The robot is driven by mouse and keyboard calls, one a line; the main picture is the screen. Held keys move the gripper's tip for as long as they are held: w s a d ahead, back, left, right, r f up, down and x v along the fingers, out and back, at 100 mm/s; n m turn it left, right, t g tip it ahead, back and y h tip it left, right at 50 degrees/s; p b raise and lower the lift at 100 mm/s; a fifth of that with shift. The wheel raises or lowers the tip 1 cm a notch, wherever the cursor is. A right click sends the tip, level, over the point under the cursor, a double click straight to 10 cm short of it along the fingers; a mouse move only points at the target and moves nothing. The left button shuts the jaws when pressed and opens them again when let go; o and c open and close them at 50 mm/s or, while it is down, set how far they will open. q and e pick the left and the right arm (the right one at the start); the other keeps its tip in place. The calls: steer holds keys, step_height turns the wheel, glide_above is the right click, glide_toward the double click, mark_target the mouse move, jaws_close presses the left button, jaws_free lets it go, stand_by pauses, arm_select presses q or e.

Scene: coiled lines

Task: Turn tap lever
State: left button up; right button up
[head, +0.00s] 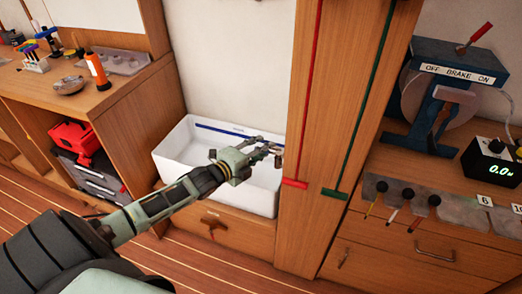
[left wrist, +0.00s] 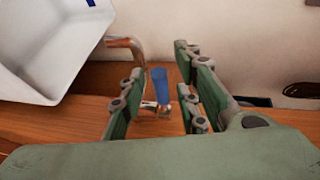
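The tap's blue lever (left wrist: 159,86) stands between the two fingers of my left gripper (left wrist: 157,77) in the left wrist view, with a gap on each side. A copper-coloured spout (left wrist: 128,43) bends out beyond the left finger, toward the white basin (left wrist: 52,45). In the head view my left gripper (head: 268,148) is open over the right back part of the white basin (head: 176,163). There the gripper largely hides the tap, and the lever cannot be made out. My right gripper is in neither view.
A wooden post (head: 338,110) with red and green lines stands right of the basin. Beyond it are a blue brake machine (head: 440,85) and a digital display box (head: 492,160). At left, a wooden bench (head: 125,88) holds an orange bottle (head: 97,71).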

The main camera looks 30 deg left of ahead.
arm_select(q)
jaws_close()
stand_by(0.6)
